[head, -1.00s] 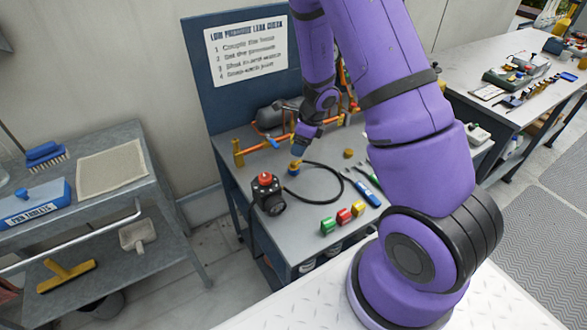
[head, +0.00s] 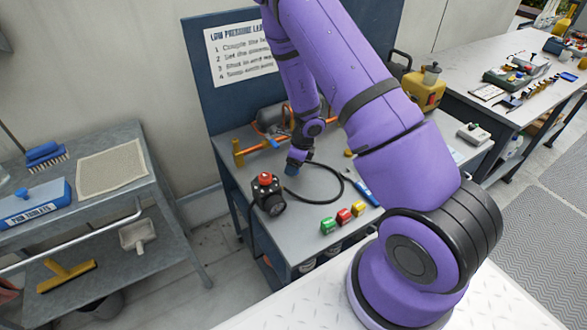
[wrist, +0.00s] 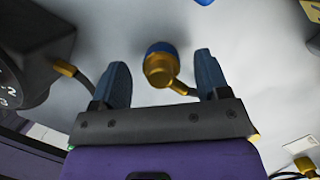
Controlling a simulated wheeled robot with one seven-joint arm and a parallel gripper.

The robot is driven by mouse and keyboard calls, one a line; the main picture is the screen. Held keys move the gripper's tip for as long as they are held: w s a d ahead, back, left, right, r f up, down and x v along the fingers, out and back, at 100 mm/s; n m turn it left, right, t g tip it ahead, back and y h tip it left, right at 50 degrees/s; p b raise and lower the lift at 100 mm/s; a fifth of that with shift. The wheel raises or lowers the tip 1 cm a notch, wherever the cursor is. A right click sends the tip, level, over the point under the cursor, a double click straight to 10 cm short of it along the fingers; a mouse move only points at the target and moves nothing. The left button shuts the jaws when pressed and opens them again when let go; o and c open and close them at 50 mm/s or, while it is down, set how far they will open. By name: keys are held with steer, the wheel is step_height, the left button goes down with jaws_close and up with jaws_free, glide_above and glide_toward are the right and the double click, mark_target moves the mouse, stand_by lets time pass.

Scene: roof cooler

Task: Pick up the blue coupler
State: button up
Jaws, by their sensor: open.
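The blue coupler (wrist: 159,49) shows in the wrist view as a blue collar on a brass fitting, with a dark hose running from it. It lies between the two fingers of my gripper (wrist: 160,75), with a gap on each side. The fingers are apart and hold nothing. In the head view my gripper (head: 292,167) is low over the bench, right of the black device with the red knob, and it hides most of the coupler.
The black device (head: 267,193) with a red knob stands close on the left. The black hose (head: 335,185) curves to the right. Green, red and yellow blocks (head: 343,216) sit near the front edge.

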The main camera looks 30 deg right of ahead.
steer(key=shift+x, duration=1.05)
steer(key=c, duration=1)
steer(key=shift+c, duration=0.2)
steer(key=shift+r, duration=0.15)
